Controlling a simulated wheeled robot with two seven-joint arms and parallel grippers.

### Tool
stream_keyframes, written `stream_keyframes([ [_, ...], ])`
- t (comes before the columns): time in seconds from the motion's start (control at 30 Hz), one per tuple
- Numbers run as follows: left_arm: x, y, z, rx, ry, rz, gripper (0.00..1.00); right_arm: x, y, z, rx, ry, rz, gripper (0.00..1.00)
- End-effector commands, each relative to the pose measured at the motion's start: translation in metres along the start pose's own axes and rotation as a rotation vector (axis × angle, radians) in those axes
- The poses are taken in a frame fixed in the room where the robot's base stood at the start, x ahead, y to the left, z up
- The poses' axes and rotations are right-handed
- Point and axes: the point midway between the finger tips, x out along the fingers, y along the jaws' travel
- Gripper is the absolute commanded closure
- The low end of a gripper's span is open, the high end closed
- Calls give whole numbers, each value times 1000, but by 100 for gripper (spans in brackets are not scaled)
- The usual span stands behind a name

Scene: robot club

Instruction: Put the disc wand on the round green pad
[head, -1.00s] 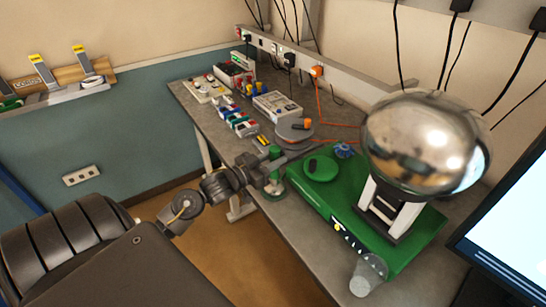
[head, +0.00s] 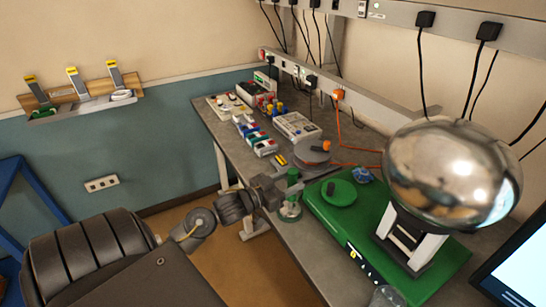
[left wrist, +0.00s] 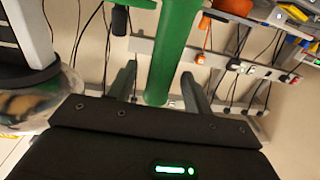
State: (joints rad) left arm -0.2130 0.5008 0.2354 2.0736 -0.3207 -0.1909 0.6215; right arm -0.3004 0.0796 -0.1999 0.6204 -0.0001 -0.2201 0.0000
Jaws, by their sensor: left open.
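What I take to be the disc wand (head: 292,181) has a thick green upright handle over a round, partly green foot. It stands at the near edge of the grey bench, left of the green base. My left gripper (head: 279,188) is open at the handle. In the left wrist view the green handle (left wrist: 175,45) runs between the two spread fingers; I cannot tell if either touches it. The round green pad (head: 342,195) lies on top of the green base, right of the wand, with a small dark piece on it. My right gripper is not in view.
A big shiny metal sphere (head: 452,175) stands on the green base (head: 420,288), close right of the pad. A grey disc with an orange part (head: 313,158), a meter box (head: 297,127) and several small items fill the bench behind. A clear cup (head: 385,297) is in front.

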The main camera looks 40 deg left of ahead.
Motion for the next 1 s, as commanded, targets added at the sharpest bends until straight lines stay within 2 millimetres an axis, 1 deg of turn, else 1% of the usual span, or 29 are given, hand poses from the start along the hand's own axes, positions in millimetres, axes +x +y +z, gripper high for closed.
stream_keyframes([
  [0.03, -9, 0, 4, 1, -3, 0, 49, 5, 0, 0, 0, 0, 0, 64],
  [0.3, -66, 0, 5, 0, -5, 1, 49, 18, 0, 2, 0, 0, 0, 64],
  [0.4, -84, 1, 3, 2, -4, 2, 49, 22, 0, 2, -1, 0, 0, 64],
  [0.5, -97, 0, 2, -1, -2, 0, 49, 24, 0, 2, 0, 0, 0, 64],
  [0.6, -105, 0, 2, -1, -1, 0, 49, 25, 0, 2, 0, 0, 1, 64],
  [0.7, -110, 0, 1, 0, -1, -1, 49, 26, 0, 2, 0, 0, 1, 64],
  [1.0, -110, 0, 0, 0, 0, 0, 49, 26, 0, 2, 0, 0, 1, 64],
])
